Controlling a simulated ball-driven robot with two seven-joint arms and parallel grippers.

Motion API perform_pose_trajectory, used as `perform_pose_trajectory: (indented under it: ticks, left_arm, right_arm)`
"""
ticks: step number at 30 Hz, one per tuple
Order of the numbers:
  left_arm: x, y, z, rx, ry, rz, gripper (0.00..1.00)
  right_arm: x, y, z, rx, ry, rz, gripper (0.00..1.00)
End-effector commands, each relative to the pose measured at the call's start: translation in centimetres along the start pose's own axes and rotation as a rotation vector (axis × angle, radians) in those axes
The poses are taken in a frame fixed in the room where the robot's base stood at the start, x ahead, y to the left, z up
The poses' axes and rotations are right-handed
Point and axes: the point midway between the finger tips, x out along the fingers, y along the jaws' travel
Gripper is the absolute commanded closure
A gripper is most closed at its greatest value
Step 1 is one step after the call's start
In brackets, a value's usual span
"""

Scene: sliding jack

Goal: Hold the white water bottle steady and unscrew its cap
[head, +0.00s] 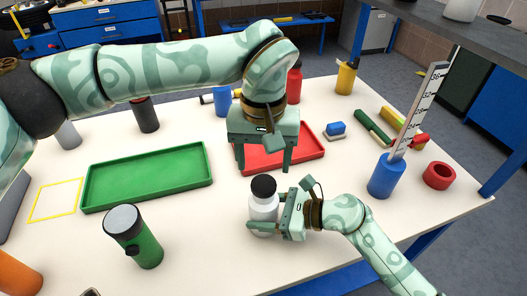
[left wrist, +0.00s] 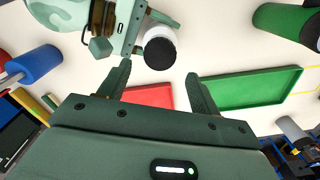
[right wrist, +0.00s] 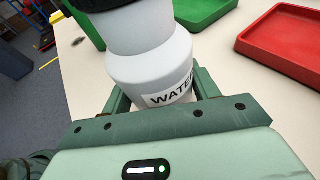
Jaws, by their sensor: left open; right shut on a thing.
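The white water bottle (head: 264,213) stands upright on the table, with its black cap (head: 263,187) on top. It also shows in the left wrist view, where I look down on the black cap (left wrist: 160,53). My right gripper (head: 264,228) is shut around the body of the bottle from the right. In the right wrist view the bottle (right wrist: 150,60) sits between the fingers, with part of a "WATER" label showing. My left gripper (head: 263,168) is open and empty, pointing down above and behind the bottle. Its fingertips (left wrist: 158,75) are apart from the cap.
A green tray (head: 150,203) lies to the left and a red tray (head: 318,157) lies behind my left gripper. A green flashlight (head: 145,250) stands at front left. A blue cylinder with a ruler (head: 386,177) and a red ring (head: 439,175) stand at right.

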Motion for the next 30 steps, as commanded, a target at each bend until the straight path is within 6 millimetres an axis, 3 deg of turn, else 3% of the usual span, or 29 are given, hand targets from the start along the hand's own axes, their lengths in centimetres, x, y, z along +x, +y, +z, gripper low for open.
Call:
perform_pose_trajectory:
  ticks: [10, 22, 23, 27, 30]
  left_arm:
    - [5.6, 0.0, 0.1, -0.004, -0.003, 0.001, 0.36]
    - [6.7, 0.0, 0.0, -0.005, 0.0, 0.0, 0.36]
    - [6.7, 0.0, 0.0, -0.005, 0.0, 0.0, 0.42]
    - [6.7, 0.0, 0.0, -0.005, -0.001, 0.0, 0.81]
    - [6.7, 0.0, 0.0, -0.008, -0.001, 0.0, 0.81]
  right_arm:
    - [0.0, 0.0, 0.0, 0.0, -0.001, 0.0, 1.0]
    - [0.0, 0.0, 0.0, 0.0, -0.001, 0.0, 1.0]
    - [0.0, 0.0, 0.0, 0.0, -0.001, 0.0, 1.0]
    - [0.0, 0.0, 0.0, 0.0, -0.001, 0.0, 1.0]
    - [0.0, 0.0, 0.0, 0.0, -0.001, 0.0, 1.0]
